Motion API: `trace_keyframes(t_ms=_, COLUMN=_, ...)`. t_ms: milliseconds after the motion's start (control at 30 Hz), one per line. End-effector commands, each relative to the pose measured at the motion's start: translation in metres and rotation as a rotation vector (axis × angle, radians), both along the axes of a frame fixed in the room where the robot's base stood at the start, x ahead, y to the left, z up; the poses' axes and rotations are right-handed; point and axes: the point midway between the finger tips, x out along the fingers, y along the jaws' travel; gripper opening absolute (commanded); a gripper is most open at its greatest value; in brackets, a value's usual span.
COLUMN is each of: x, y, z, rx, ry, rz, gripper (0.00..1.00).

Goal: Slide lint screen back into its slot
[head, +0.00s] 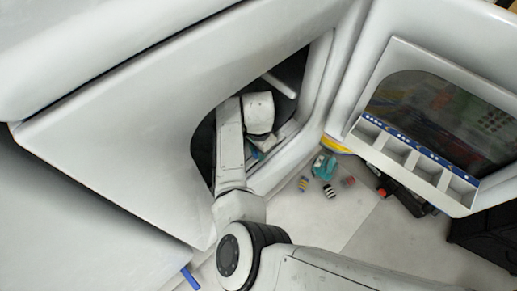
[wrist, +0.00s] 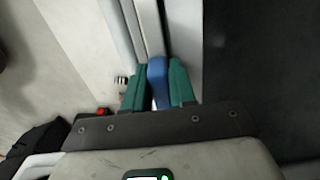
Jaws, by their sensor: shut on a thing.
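My gripper (wrist: 158,90) has green fingers closed on either side of a blue piece (wrist: 157,70), which appears to be part of the lint screen. A pale grey strip (wrist: 150,25) runs away beyond the blue piece, along the white rim of the dryer opening. I cannot tell how far the screen sits in its slot; the slot is hidden. In the head view my arm reaches into the round opening of the white dryer (head: 150,110). The gripper (head: 255,153) shows only as a small teal-blue patch at the lower rim, mostly hidden.
The dryer door (head: 350,95) stands open at the right, with a white compartment tray (head: 412,160) in front of its window. A teal object (head: 324,166) and several small striped items lie on the floor below. The dark drum interior (wrist: 260,60) is right of the fingers.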

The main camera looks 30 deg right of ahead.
Motion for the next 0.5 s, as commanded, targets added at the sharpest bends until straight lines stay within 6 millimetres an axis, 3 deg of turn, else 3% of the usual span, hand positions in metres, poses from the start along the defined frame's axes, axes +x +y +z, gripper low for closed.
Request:
trace_keyframes(t_ms=133, x=0.0001, y=-0.0002, z=-0.0048, rx=0.000, ry=0.000, rz=0.000, gripper=0.00)
trace_keyframes(t_ms=167, x=0.0001, y=-0.0001, z=-0.0040, rx=0.000, ry=0.000, rz=0.000, gripper=0.27)
trace_keyframes(t_ms=433, x=0.0000, y=-0.0001, z=-0.0037, rx=0.000, ry=0.000, rz=0.000, gripper=0.53)
trace_keyframes(t_ms=500, x=0.0000, y=0.0000, z=-0.0038, rx=0.000, ry=0.000, rz=0.000, gripper=0.55)
